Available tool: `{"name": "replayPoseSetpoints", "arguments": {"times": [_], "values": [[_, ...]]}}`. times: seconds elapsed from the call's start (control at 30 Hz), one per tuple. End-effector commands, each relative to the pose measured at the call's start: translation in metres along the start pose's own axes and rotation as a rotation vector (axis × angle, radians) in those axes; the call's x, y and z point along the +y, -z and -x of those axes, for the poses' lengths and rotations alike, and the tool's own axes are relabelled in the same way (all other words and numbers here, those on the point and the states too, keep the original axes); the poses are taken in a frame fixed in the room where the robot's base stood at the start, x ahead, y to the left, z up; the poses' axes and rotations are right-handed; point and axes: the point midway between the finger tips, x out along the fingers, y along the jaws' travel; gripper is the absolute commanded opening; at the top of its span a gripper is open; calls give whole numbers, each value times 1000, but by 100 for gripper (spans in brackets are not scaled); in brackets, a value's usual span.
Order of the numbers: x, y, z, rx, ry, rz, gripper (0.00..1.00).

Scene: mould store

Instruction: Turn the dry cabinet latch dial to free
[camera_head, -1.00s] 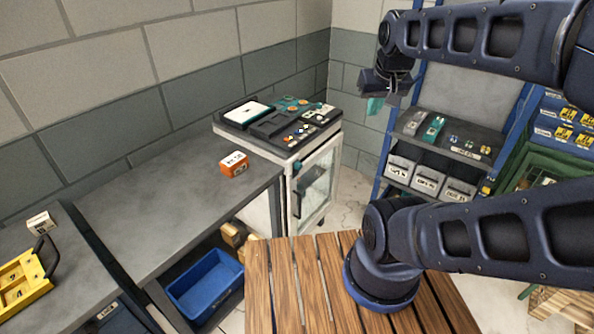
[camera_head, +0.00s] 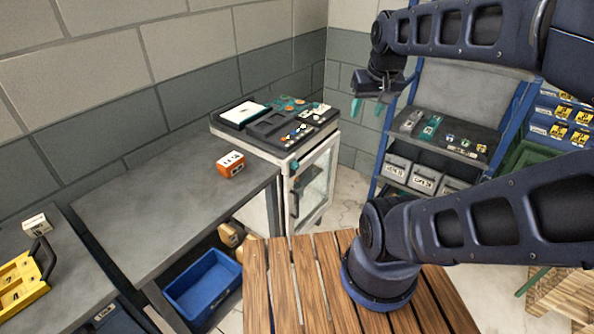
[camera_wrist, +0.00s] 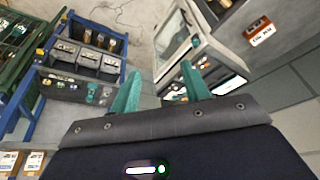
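The dry cabinet (camera_head: 262,148) is a white cabinet with a glass door at the end of the grey bench. Its teal latch dial (camera_head: 295,166) sits at the upper left of the door frame, above a dark vertical handle (camera_head: 294,204). The dial's setting is too small to read. My gripper (camera_head: 369,108) is raised to the right of the cabinet, apart from it, with teal fingers pointing down. In the wrist view my gripper (camera_wrist: 163,82) is open and empty, with the cabinet's glass door (camera_wrist: 178,42) beyond the fingers.
A black tray of small parts (camera_head: 275,125) lies on the cabinet top. An orange box (camera_head: 231,164) stands on the bench (camera_head: 160,205). A blue shelf rack with grey bins (camera_head: 424,180) stands at right. A wooden slatted surface (camera_head: 290,285) is in front; a blue crate (camera_head: 203,286) sits below the bench.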

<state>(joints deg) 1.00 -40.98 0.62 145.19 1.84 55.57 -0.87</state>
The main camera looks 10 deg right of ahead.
Motion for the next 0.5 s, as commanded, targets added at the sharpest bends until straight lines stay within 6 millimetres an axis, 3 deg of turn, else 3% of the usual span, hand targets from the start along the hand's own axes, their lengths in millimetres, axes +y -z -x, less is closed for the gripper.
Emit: {"name": "replayPoseSetpoints", "arguments": {"times": [0.5], "values": [[-25,9,-82,-376,172,-124,50]]}}
